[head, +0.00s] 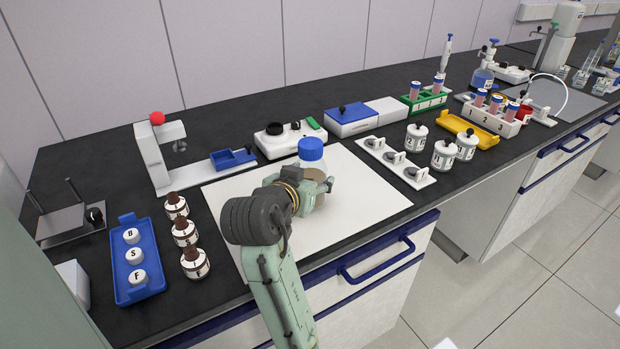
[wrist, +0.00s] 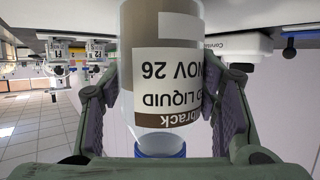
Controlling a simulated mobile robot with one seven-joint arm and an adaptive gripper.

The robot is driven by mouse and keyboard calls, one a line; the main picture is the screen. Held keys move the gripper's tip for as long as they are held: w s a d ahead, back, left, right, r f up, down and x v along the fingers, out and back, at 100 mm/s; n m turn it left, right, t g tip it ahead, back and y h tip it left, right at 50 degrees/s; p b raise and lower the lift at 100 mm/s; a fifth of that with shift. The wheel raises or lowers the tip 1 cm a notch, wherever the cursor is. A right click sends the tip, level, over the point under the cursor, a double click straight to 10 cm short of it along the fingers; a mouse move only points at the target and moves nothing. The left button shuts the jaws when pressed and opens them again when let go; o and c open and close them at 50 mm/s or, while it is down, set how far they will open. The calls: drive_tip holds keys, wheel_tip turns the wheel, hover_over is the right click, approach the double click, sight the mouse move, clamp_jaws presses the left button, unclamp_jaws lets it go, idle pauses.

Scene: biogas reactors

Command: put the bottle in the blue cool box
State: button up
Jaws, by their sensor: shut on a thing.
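The bottle (head: 312,158) has a blue cap, clear walls and brownish contents. It is upright over the white mat (head: 365,190); I cannot tell whether its base touches the mat. My gripper (head: 314,190) is shut around its body. In the wrist view, the bottle (wrist: 165,25) appears upside down between the two finger pads of my gripper (wrist: 160,85), its white label facing the camera. A box with a blue top and dark knob (head: 351,115) stands behind the mat, right of the bottle; it looks like the blue cool box. Its inside is not visible.
A white device with a red knob (head: 160,150) and a white balance-like unit (head: 289,139) stand behind the mat. Brown-capped jars (head: 185,233) and a blue tray (head: 138,285) are left. A white holder (head: 396,163) and several white jars (head: 445,154) are right.

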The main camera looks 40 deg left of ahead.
drive_tip(key=shift+f, duration=0.2)
drive_tip(key=shift+f, duration=0.15)
drive_tip(key=o, duration=1.5)
drive_tip(key=shift+o, duration=0.2)
